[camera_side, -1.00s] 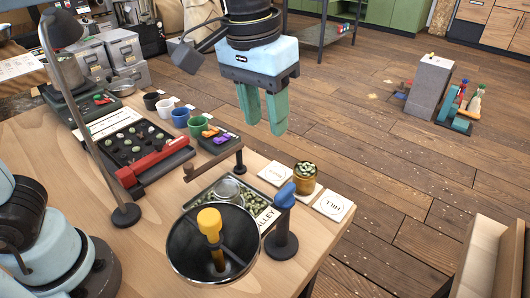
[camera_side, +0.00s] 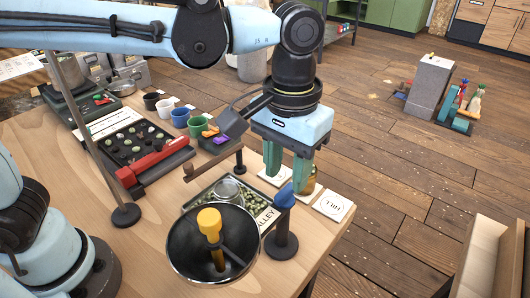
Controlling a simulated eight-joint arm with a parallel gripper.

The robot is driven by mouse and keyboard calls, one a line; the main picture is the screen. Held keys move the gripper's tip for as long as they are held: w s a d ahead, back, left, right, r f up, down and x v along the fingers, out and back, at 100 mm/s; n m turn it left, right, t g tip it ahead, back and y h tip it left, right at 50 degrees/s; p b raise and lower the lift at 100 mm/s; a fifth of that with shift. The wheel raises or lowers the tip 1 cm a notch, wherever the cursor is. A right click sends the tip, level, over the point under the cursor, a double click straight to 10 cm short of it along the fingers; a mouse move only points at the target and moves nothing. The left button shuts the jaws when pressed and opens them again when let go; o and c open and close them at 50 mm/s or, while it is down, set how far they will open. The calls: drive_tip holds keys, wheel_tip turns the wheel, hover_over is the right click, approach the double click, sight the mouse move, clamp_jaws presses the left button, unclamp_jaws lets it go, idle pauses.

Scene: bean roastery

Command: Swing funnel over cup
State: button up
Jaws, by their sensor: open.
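A wide dark funnel-like bowl (camera_side: 185,258) with a shiny rim is at the table's front edge, with a yellow-capped post (camera_side: 209,222) rising inside it. Just right of it stands a dark post with a blue knob (camera_side: 285,198). My gripper (camera_side: 286,180) is open and points down near the blue knob, its two green fingers apart; contact cannot be told. A bean-filled jar (camera_side: 308,188) is mostly hidden behind the right finger. Small cups stand in a row farther back: black (camera_side: 151,101), white (camera_side: 165,107), blue (camera_side: 180,117) and green (camera_side: 196,126).
A tray of green beans (camera_side: 258,207) with a clear jar (camera_side: 228,188) lies behind the bowl. A HILL card (camera_side: 333,205) is at the table's right edge. A brown bar (camera_side: 205,166) on a post and a lamp base (camera_side: 126,215) stand on the table.

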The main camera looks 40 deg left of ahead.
sight(285, 190)
drive_tip(key=shift+f, duration=1.75)
clamp_jaws()
